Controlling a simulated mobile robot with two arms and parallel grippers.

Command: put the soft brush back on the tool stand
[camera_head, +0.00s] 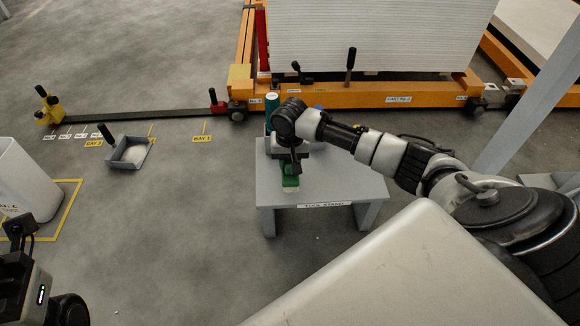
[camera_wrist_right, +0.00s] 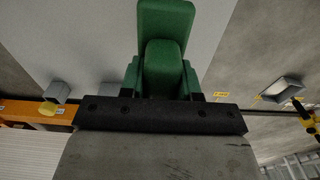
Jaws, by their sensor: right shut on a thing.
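The tool stand (camera_head: 340,188) is a low grey table with a name label on its front edge. My right gripper (camera_head: 291,172) is above its left part, pointing down and shut on a green object, which I take for the soft brush (camera_head: 290,184). The brush's green body fills the top middle of the right wrist view (camera_wrist_right: 162,50). Its lower end is hard to see, so I cannot tell whether it touches the stand. Part of my left arm shows at the lower left; the left gripper's fingers cannot be made out.
A teal cylinder (camera_head: 271,104) stands at the stand's back left, close to my right wrist. A grey tray (camera_head: 130,153) lies on the floor left; a white bin (camera_head: 22,180) stands farther left.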

